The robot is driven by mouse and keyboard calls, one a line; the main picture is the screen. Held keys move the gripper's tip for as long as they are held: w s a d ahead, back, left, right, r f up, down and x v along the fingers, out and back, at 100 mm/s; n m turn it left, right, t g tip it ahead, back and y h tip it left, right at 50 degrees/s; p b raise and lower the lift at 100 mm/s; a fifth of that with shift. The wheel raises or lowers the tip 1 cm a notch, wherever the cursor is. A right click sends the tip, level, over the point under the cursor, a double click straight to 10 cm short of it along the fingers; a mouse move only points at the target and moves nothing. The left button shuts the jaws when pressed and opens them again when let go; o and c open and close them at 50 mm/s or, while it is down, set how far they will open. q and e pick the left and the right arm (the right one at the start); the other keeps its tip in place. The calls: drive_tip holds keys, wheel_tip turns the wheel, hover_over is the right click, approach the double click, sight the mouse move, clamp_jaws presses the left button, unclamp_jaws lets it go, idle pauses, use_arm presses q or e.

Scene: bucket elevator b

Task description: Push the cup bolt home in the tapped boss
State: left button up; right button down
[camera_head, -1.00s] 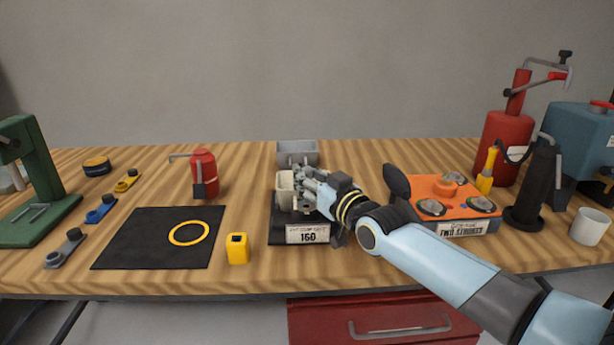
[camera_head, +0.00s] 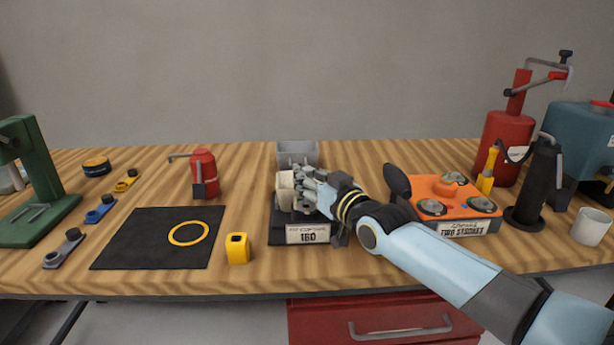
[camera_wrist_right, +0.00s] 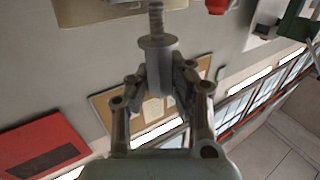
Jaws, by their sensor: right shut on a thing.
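My right gripper (camera_head: 308,189) is at the cream cup (camera_head: 285,194) on the black stand (camera_head: 273,232) with a label reading 160. In the right wrist view my right gripper (camera_wrist_right: 162,82) is shut on the cup bolt (camera_wrist_right: 157,43). The bolt shows a round flange, and its threaded shank points away from the fingers, toward the top of the picture. In the head view the gripper and wrist hide the bolt. I cannot make out the tapped boss or tell whether the bolt touches it. My left gripper is not in view.
A grey bin (camera_head: 297,150) stands just behind the stand. A yellow block (camera_head: 237,248) and a black mat (camera_head: 140,240) lie to the left. A red can (camera_head: 204,172) stands behind the mat.

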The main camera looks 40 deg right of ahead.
drive_tip(key=shift+f+b, duration=1.35)
drive_tip(key=shift+f, duration=0.1)
idle(0.4)
drive_tip(key=c, duration=1.2)
unclamp_jaws()
drive_tip(key=s, duration=1.2)
drive_tip(key=shift+a, duration=0.15)
